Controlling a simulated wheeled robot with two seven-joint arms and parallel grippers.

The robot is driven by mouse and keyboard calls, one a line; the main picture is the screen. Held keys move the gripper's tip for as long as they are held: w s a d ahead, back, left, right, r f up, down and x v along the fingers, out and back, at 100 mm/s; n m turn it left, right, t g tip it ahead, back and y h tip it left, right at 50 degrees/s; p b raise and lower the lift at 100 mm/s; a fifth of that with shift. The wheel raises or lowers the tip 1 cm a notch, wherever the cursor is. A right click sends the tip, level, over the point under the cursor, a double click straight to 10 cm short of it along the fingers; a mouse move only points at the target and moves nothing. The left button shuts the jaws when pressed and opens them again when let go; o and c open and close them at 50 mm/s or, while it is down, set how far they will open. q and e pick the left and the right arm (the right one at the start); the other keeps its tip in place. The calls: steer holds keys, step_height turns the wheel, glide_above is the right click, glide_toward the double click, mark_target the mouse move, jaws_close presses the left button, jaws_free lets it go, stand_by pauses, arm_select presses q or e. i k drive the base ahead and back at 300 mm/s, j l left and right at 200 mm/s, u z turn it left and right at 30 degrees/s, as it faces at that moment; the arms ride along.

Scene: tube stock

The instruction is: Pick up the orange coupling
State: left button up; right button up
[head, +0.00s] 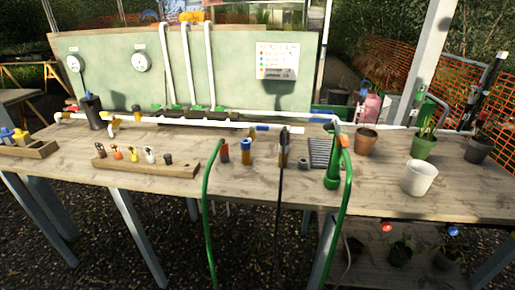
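Several orange pieces show in the head view, and I cannot tell for sure which is the coupling. A short orange-red upright cylinder (225,152) stands on the wooden bench, left of a blue-topped one (246,151). An orange piece (345,141) is also near the top of a green hose at the right. Neither of my grippers is in view.
A white pipe (200,121) runs along the back of the bench (265,180). Green hoses (207,200) and a dark one (281,200) hang over the front edge. Pots, including a white one (419,178), stand at the right. A pale green panel (110,80) rises behind.

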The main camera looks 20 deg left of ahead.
mark_target(224, 149)
steer(key=i+j, duration=0.15)
steer(key=j, duration=0.2)
steer(key=i+j, duration=0.15)
steer(key=j, duration=0.15)
steer(key=i+j, duration=0.15)
steer(key=j, duration=0.2)
steer(key=i+j, duration=0.15)
steer(key=j, duration=0.2)
steer(key=i+j, duration=0.1)
steer(key=j, duration=0.25)
